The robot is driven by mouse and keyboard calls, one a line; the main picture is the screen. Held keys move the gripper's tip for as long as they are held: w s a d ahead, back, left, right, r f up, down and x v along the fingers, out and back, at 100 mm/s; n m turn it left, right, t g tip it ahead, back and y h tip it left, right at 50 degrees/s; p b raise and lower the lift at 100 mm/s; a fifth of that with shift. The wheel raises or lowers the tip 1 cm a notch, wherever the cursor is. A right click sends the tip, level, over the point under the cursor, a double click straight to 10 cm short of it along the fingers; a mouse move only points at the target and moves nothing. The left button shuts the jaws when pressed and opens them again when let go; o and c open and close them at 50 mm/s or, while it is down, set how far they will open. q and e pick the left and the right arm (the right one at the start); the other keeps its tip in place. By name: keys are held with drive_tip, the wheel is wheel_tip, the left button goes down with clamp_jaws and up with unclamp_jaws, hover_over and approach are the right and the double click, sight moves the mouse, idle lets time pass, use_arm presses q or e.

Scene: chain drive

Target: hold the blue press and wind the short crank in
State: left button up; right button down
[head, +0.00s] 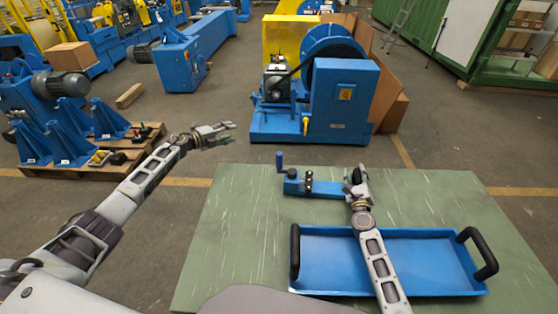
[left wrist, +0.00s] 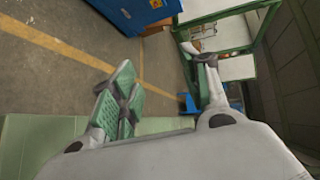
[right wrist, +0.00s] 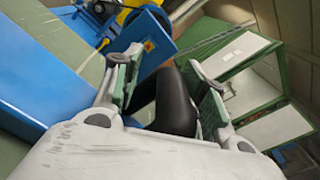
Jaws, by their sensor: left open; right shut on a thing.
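The blue press (head: 325,189) lies on the green table near its far edge. A short crank (head: 280,163) with an upright blue handle is at its left end, and dark knobs stand beside it. My right gripper (head: 357,180) is at the right end of the press. In the right wrist view it is shut on a thick black grip (right wrist: 176,105), which seems to belong to the press; the exact contact is partly hidden. My left gripper (head: 216,137) is open and empty, in the air left of the crank and apart from it. The left wrist view shows nothing between its fingers (left wrist: 165,85).
A blue tray (head: 385,288) with black handles lies in front of the press, under my right forearm. The table's left part (head: 235,230) is bare. Beyond the table stand a blue machine (head: 340,95) and a pallet (head: 140,150) with blue brackets.

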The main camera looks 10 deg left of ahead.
use_arm(q)
drive_tip(key=d+r+m+g+h, duration=0.2)
drive_tip(key=d+r+m+g, duration=0.1)
drive_tip(key=d, duration=0.5)
drive_tip(key=d+r+m+g+h, duration=0.1)
drive_tip(key=d+r+m+g, duration=0.15)
drive_tip(key=d, duration=0.55)
drive_tip(key=m+g+y, duration=0.7)
drive_tip(key=g+y, duration=0.1)
drive_tip(key=y, duration=0.2)
approach(279, 160)
drive_tip(key=shift+w+r+t, duration=0.25)
drive_tip(key=shift+w+r, duration=0.2)
drive_tip(key=shift+f, duration=0.1)
drive_tip(key=shift+f, duration=5.95)
drive_tip(key=shift+c, duration=0.5)
clamp_jaws()
